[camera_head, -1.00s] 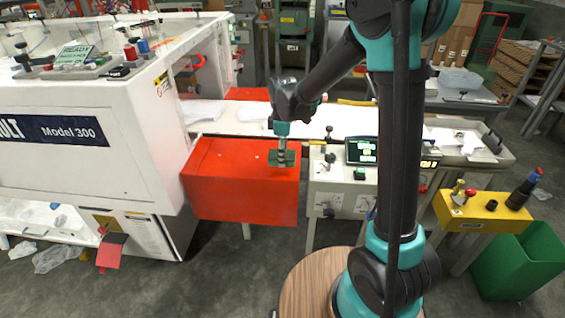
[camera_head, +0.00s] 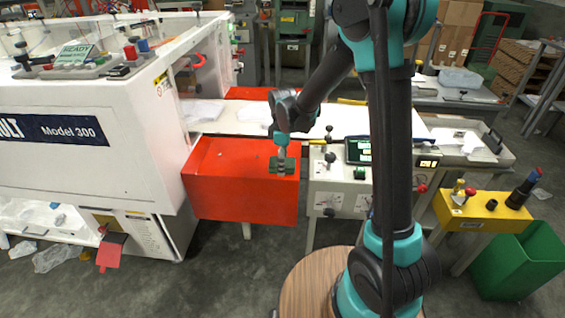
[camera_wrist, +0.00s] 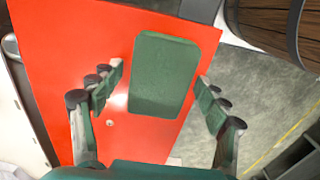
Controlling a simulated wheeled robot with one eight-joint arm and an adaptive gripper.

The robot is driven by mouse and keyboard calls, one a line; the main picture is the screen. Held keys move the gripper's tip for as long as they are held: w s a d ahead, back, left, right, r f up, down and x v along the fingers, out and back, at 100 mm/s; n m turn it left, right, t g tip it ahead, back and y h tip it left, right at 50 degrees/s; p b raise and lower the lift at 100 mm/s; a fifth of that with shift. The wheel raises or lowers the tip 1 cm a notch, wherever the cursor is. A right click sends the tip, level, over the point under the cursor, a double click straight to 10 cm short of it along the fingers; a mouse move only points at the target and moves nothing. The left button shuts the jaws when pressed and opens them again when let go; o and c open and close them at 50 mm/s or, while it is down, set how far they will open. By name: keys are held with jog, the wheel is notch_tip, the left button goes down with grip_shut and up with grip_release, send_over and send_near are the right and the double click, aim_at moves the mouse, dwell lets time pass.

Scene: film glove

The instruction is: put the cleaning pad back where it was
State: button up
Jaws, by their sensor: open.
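The cleaning pad is a flat dark green rectangle with rounded corners. It lies on the red box top near its right edge in the head view (camera_head: 289,166). In the wrist view the pad (camera_wrist: 165,72) lies on the red surface (camera_wrist: 75,40), between and beyond my fingertips. My gripper (camera_head: 282,165) is over the pad in the head view. In the wrist view my gripper (camera_wrist: 155,92) is open, with one finger to each side of the pad and apart from it. I cannot tell the exact height of the fingertips above the red top.
A white machine (camera_head: 80,160) stands to the left of the red box. A grey-white control box (camera_head: 340,192) with a small screen stands close on the right. A yellow stand (camera_head: 475,210) and a green bin (camera_head: 522,262) are farther right. The red top left of the pad is mostly clear.

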notch_tip(320, 180, up, 12)
jog(key=shift+r, duration=0.15)
dwell(0.5)
jog(key=s+d+f+m+t, duration=0.2)
jog(key=s+d+f+m, duration=0.2)
jog(key=s+d+m, duration=0.4)
jog(key=s+d+f+m+t, duration=0.2)
jog(key=s+d+f+m, duration=0.3)
jog(key=s+d+m, duration=0.4)
jog(key=s+d, duration=0.2)
jog(key=d, duration=0.4)
jog(key=shift+s+d+f+m, duration=0.15)
jog(key=shift+d+f+m, duration=0.1)
jog(key=shift+d+m, duration=0.05)
